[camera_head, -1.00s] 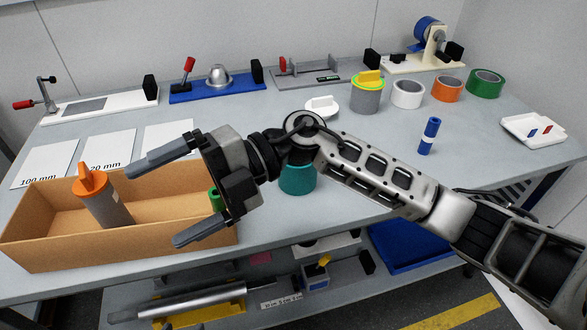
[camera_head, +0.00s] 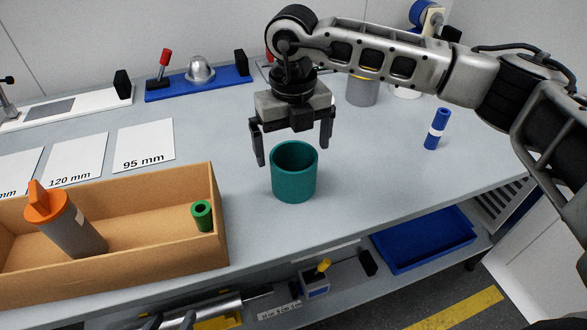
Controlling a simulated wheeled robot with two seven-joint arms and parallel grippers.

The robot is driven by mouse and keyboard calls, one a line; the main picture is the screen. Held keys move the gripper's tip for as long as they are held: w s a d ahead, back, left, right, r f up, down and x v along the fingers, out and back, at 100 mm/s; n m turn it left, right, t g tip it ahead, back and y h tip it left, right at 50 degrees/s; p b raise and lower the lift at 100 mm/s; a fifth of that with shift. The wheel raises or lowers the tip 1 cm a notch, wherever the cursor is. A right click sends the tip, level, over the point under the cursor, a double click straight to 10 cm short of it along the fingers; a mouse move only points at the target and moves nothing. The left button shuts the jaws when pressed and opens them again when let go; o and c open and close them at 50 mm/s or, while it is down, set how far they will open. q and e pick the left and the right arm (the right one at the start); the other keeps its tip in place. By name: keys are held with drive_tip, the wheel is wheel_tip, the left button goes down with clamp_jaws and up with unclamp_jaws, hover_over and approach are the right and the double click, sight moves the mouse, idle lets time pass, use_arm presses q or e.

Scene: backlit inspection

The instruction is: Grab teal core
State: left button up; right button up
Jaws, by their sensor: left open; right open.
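The teal core (camera_head: 294,180) is a hollow open-topped cylinder standing upright on the grey table, near its front edge in the middle of the view. My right gripper (camera_head: 292,153) points down at the core, its fingers spread and nothing between them that I can see held. The left finger's tip is left of the core's rim; the other tip is near the rim's right side. I cannot tell whether the fingers straddle the core or hang just behind it.
A cardboard box (camera_head: 214,222) at left holds an orange-capped grey cylinder (camera_head: 72,228) and a green roll (camera_head: 202,214). Labelled white cards (camera_head: 144,146) lie behind it. A blue fixture (camera_head: 213,86) is at the back. A blue-and-white cylinder (camera_head: 437,130) stands right.

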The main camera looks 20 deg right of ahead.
sight(294, 164)
drive_tip(key=shift+s+f+p, duration=0.15)
drive_tip(key=shift+f+p, duration=0.25)
drive_tip(key=shift+f, duration=3.6)
drive_tip(key=c, duration=1)
drive_tip(key=shift+r, duration=0.1)
